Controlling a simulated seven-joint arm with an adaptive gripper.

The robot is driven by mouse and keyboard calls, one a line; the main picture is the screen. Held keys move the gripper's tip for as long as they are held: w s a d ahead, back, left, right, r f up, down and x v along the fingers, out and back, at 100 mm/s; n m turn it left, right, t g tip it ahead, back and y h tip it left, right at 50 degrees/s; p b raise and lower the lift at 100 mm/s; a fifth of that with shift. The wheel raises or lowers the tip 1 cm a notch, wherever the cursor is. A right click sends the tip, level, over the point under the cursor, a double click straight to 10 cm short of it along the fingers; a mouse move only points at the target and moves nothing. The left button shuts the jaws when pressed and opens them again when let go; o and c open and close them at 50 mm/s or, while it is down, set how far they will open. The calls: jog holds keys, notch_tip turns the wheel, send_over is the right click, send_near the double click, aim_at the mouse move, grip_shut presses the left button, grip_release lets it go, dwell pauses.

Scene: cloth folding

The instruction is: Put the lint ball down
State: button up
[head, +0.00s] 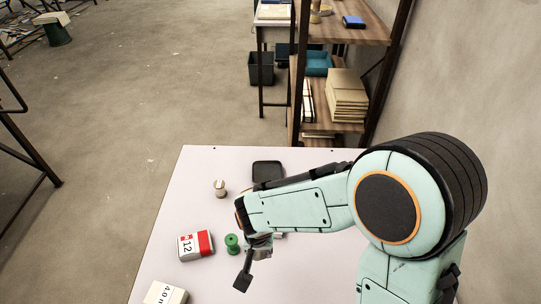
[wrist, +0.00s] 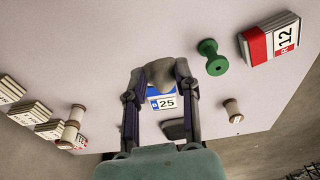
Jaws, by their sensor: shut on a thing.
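The grey, roundish lint ball (wrist: 159,72) is between the fingertips of my gripper (wrist: 161,76) in the wrist view. The two dark fingers close on it from both sides. Behind it in that view lies a pack with a blue band and the number 25 (wrist: 162,102), partly hidden by the ball and fingers. In the head view my gripper (head: 245,275) is over the front part of the pale table (head: 190,285). The lint ball cannot be made out there. The gap between the ball and the table is hard to judge.
A green spool (head: 232,243) and a red-banded pack marked 12 (head: 195,245) are left of my gripper. A beige spool (head: 220,188) and dark tray (head: 268,170) lie farther back. Another pack (head: 165,294) is at the front. In the wrist view, packs (wrist: 30,115) and a spool (wrist: 72,127) lie left.

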jog(key=w+d+r+m, duration=0.3)
jog(key=w+d+r, duration=0.5)
jog(key=r, duration=0.1)
jog(key=s+d+r+n, duration=0.2)
jog(key=d+r, duration=0.4)
jog(key=r, duration=0.3)
jog(key=w+a+f+m, duration=0.1)
jog(key=a+f+m, duration=0.1)
jog(key=a+f, duration=0.6)
jog(key=s+a+f+n, duration=0.3)
jog(key=s+a+f, duration=0.4)
jog(key=f, duration=0.4)
jog(key=shift+s+a+n, duration=0.3)
jog(key=shift+s, duration=0.45)
